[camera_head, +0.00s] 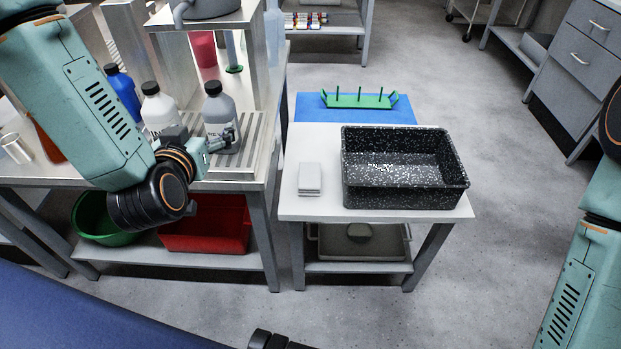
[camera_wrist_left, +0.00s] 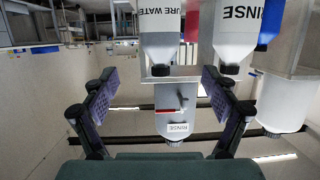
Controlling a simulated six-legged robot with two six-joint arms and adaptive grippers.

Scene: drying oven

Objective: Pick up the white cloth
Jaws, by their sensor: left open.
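The white cloth (camera_head: 310,178) lies folded in a small flat stack on the white side table (camera_head: 312,212), left of the black speckled tub. My left gripper (camera_head: 228,139) is by the grey bottle on the steel bench, left of the cloth and apart from it. In the left wrist view the left gripper (camera_wrist_left: 158,76) has its two fingers spread wide with nothing held between them. Bottles show beyond the fingers there, upside down; the cloth is not seen in that view. My right arm shows at the right edge, but its gripper is out of the picture.
The black speckled tub (camera_head: 404,195) fills the table's right part. A green rack (camera_head: 358,101) stands on a blue mat (camera_head: 305,108) behind. A grey bottle (camera_head: 221,120), white bottle (camera_head: 159,112) and blue bottle (camera_head: 122,88) crowd the bench. Floor right of the table is clear.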

